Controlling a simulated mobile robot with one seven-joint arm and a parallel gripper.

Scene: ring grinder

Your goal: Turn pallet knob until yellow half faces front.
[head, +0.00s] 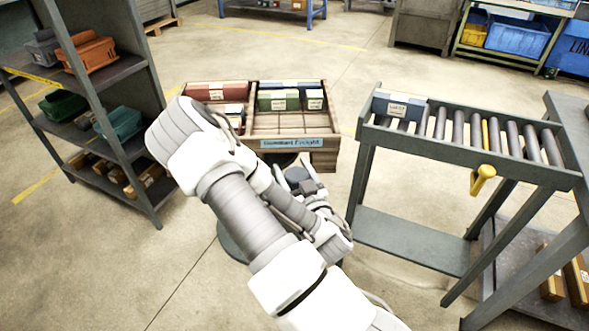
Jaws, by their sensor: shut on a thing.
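The wooden pallet tray (325,143) stands on a dark pedestal at the middle, with a pale blue label (291,143) on its front face. It is divided into compartments holding red, green and dark boxes. My gripper (298,178) is small and dark in the picture, just below and in front of the tray's front edge. It is shut on the pallet knob, which my gripper and arm hide. No yellow half of the knob shows, so I cannot tell which way it faces.
A roller conveyor (440,148) with a blue-grey box (398,106) and a yellow handle (482,179) stands at right. A dark shelf rack (137,67) with bins stands at left. The floor between tray and conveyor is clear.

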